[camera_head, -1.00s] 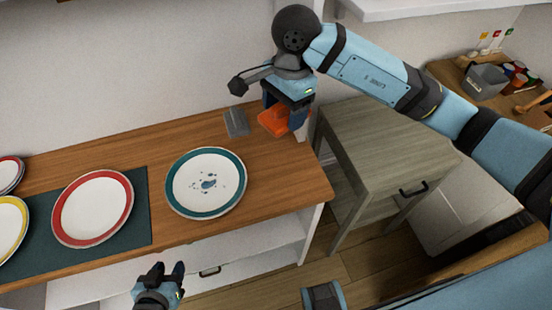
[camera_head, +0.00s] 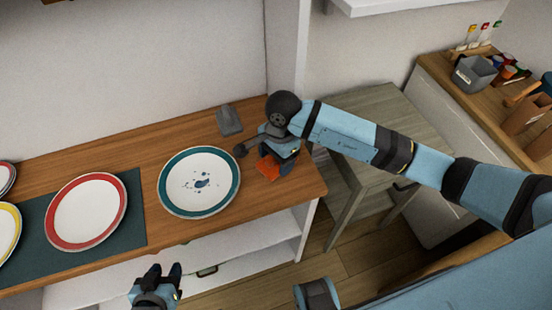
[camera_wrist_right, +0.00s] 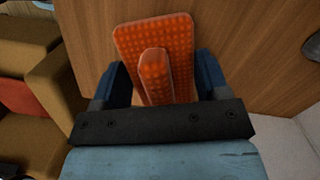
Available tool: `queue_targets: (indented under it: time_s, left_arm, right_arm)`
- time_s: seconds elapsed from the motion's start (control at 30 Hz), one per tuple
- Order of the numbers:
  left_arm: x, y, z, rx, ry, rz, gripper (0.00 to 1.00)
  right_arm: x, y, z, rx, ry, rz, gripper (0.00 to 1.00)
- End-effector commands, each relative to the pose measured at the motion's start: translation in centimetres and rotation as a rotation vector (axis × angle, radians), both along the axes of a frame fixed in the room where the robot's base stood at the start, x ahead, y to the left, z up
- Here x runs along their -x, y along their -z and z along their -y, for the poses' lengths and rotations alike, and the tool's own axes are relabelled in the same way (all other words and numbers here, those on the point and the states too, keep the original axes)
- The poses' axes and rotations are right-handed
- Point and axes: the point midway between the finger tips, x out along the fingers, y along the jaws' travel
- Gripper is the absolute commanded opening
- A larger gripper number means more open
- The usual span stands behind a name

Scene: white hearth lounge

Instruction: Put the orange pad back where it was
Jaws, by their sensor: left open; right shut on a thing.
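The orange pad (camera_head: 268,168) is in my right gripper (camera_head: 280,166), at the right end of the wooden counter in the head view. In the right wrist view the dotted pad (camera_wrist_right: 180,45) has a raised grip (camera_wrist_right: 155,76) that stands between the two blue fingers. The gripper is shut on it. The pad is at or just above the wood; I cannot tell if it touches. My left gripper (camera_head: 158,275) is open and empty in front of the counter, low in the head view.
A teal-rimmed plate (camera_head: 200,206) with blue spots lies left of the pad. A red-rimmed plate (camera_head: 86,212) sits on a dark green mat (camera_head: 130,226). A grey object (camera_head: 229,120) stands behind the pad. A grey-green side table (camera_head: 375,125) stands right of the counter (camera_head: 315,182).

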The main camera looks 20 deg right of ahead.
Motion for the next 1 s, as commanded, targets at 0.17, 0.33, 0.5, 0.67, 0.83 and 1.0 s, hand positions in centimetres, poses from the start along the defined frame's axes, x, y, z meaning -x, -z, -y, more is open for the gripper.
queue_targets:
  time_s: [0.17, 0.33, 0.5, 0.67, 0.83, 1.0]
  left_arm:
    - [0.0, 0.0, 0.0, 0.000, 0.000, 0.000, 0.43]
    - [0.0, 0.1, 0.0, -0.001, 0.000, 0.001, 0.43]
    - [-0.1, 0.0, 0.0, -0.001, 0.001, 0.006, 0.43]
    - [-0.1, -0.2, 0.0, 0.000, 0.001, 0.009, 0.43]
    - [-0.1, -0.3, 0.0, 0.000, 0.002, 0.009, 0.43]
    - [-0.1, -0.2, 0.0, 0.002, 0.000, 0.004, 0.43]
  right_arm:
    - [0.0, 0.8, 0.0, 0.000, -0.001, 0.001, 0.42]
    - [0.0, 0.9, 0.0, 0.000, -0.001, 0.001, 0.42]
    - [0.0, 1.0, 0.0, 0.000, -0.001, 0.001, 0.84]
    - [0.0, 1.0, 0.0, 0.000, -0.001, 0.001, 0.94]
    - [0.0, 0.9, 0.0, 0.000, -0.001, 0.001, 0.94]
    - [-0.2, -0.6, 0.2, 0.000, 0.000, 0.005, 0.94]
